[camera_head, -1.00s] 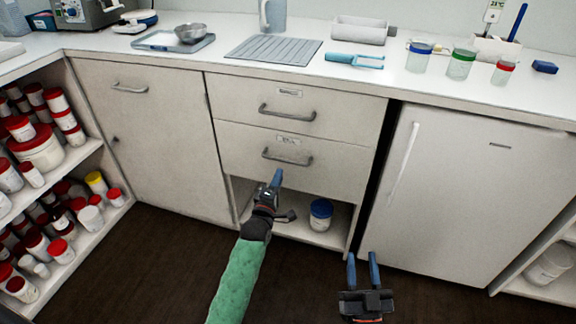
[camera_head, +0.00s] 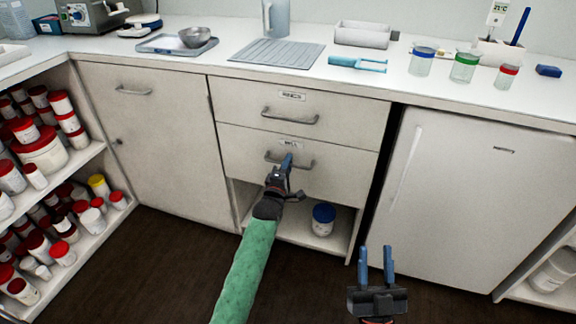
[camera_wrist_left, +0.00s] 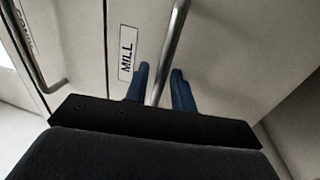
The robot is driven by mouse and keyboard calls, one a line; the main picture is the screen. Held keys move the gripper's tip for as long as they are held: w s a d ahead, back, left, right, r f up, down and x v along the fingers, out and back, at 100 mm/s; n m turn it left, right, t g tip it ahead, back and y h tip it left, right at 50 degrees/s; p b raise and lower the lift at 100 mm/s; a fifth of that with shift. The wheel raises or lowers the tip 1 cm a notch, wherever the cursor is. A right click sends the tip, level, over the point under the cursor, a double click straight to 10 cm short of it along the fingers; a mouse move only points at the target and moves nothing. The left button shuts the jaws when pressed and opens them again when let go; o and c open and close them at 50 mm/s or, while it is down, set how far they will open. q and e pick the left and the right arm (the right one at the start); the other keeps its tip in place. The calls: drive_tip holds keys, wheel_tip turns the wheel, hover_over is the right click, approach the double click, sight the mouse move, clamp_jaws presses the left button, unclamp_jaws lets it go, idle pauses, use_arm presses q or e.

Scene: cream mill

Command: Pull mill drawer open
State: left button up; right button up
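The mill drawer (camera_head: 345,160) is the lower of two drawers and sits flush with the cabinet front. Its label (camera_wrist_left: 128,53) reads MILL in the left wrist view. Its grey bar handle (camera_head: 306,164) is partly hidden by my left gripper (camera_head: 287,162) in the head view. In the left wrist view the handle (camera_wrist_left: 176,28) runs between the two blue fingers of my left gripper (camera_wrist_left: 161,85), with a gap visible beside the bar, so the fingers are open around it. My right gripper (camera_head: 376,258) is open and empty, low in front of the cabinet.
The upper drawer (camera_head: 355,115) with its own handle (camera_head: 290,116) is shut above. Below is an open shelf with a blue-lidded jar (camera_head: 323,218). A white fridge (camera_head: 470,200) stands right, shelves of red-lidded jars left. The dark floor in front is clear.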

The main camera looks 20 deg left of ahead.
use_arm(q)
drive_tip(key=shift+c, duration=0.5)
clamp_jaws()
